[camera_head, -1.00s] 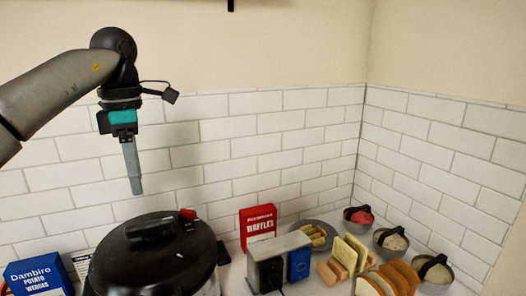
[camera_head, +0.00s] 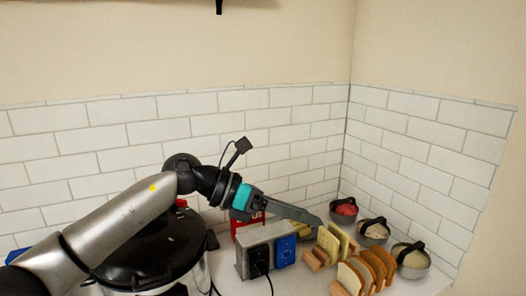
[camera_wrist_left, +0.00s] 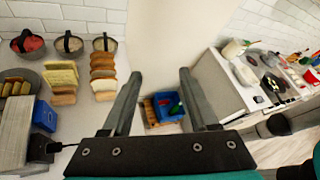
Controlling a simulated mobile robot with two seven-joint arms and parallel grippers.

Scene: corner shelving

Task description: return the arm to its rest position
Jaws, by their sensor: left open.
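My left arm comes in from the left in the head view, passing in front of the black-lidded cooker (camera_head: 150,245). My left gripper (camera_head: 316,220) points right and slightly down, above the back of the counter near the bread slices. In the left wrist view its two fingers stand wide apart, and the gripper (camera_wrist_left: 160,80) is open with nothing between them. Beyond the gap, lower down, is a blue bin (camera_wrist_left: 168,107). My right gripper does not show.
A grey toaster (camera_head: 262,250) with a blue side stands below the gripper. Bread slices (camera_head: 372,268) and several handled bowls (camera_head: 411,262) are to its right. A red box (camera_head: 243,229) is partly hidden by my arm. The left wrist view shows another counter (camera_wrist_left: 225,80) at right.

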